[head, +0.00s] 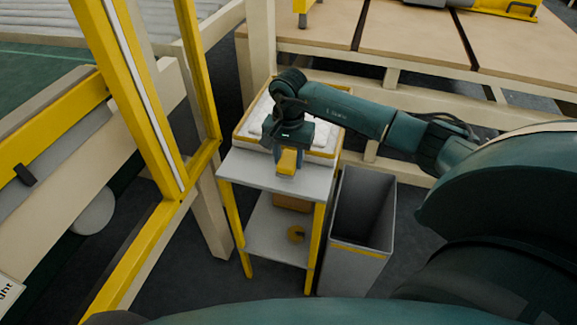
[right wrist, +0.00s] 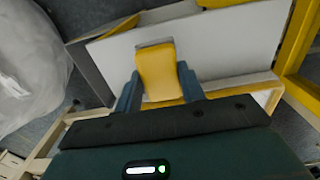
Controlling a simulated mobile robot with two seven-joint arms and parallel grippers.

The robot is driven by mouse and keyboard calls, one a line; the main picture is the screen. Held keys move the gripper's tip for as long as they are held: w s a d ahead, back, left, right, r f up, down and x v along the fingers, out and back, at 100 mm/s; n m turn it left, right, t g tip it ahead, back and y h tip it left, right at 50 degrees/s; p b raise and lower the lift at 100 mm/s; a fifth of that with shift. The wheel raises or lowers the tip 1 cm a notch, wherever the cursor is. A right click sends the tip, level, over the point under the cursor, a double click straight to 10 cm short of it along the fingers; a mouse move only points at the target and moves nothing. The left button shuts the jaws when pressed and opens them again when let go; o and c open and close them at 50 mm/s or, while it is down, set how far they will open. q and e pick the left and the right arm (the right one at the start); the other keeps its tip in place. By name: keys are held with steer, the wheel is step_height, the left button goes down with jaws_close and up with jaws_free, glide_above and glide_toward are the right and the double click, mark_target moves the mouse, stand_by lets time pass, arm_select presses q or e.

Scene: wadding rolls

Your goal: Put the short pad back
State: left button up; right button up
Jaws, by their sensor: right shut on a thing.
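My right gripper (head: 288,146) is shut on a small yellow pad (head: 287,163), which I take to be the short pad. The pad is held over the grey top of a small stand (head: 246,170). In the right wrist view the pad (right wrist: 158,75) sits between the two dark fingers of the gripper (right wrist: 160,90), with a grey edge at its far end and the grey stand top behind it. I cannot tell whether the pad touches the stand top. My left gripper is not in view.
A yellow-rimmed tray (head: 239,137) with white material stands at the back of the stand, under my right wrist. The lower shelf (head: 266,236) holds an orange-yellow block and a round yellow thing. An open grey bin (head: 352,262) stands right; a yellow frame (head: 133,100) rises left.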

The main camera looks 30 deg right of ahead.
mark_target(289, 159)
steer(key=shift+f, duration=1.65)
steer(key=shift+f, duration=0.25)
steer(key=o, duration=0.9)
steer(key=shift+r, duration=0.1)
steer(key=shift+o, duration=0.2)
